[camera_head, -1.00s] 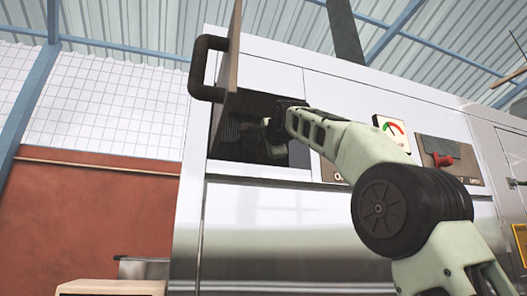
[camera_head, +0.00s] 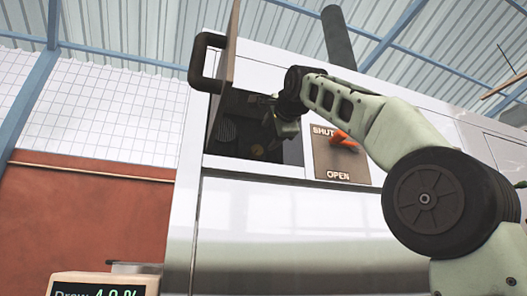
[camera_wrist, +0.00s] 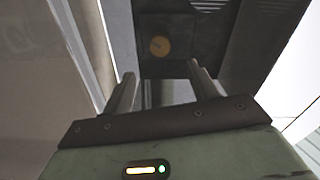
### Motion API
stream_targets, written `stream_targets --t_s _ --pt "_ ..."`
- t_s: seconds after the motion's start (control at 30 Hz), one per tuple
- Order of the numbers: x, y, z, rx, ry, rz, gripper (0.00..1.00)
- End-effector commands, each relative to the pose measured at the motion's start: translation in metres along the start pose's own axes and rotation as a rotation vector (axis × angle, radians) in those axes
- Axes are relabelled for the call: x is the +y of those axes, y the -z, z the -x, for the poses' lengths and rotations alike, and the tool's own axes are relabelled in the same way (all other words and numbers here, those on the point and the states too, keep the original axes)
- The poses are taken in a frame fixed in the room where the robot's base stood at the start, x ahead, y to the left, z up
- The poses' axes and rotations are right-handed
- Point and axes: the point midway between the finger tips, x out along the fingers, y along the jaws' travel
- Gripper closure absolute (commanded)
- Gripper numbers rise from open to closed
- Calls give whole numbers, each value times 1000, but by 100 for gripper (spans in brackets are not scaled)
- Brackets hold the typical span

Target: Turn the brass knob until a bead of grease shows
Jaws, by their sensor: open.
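The brass knob (camera_wrist: 159,45) shows as a small round disc on a dark panel inside the open compartment, ahead of my gripper in the wrist view. In the head view it is a dim spot (camera_head: 257,150) in the dark recess. My gripper (camera_wrist: 163,82) is open and empty, its two fingers apart on either side below the knob in the picture, not touching it. In the head view my gripper (camera_head: 272,138) is at the compartment's mouth, partly lost in shadow. I see no grease bead.
The open door (camera_head: 231,45) with its black handle (camera_head: 199,62) stands at the compartment's left. A SHUT/OPEN plate (camera_head: 340,160) with an orange lever (camera_head: 343,138) is right of the recess. A display box (camera_head: 105,285) stands low at left.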

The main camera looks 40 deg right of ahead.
Motion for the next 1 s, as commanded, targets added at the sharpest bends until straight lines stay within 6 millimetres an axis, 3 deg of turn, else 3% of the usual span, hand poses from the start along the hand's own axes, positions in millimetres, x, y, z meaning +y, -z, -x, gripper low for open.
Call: stream_targets --t_s 0.03,0.2,0.4,1.0 --pt "3 -1 14 -2 5 -2 41" --pt "2 0 44 -1 3 -2 41" --pt "1 0 64 -1 0 -2 41" --pt "0 0 67 1 -1 -1 41"
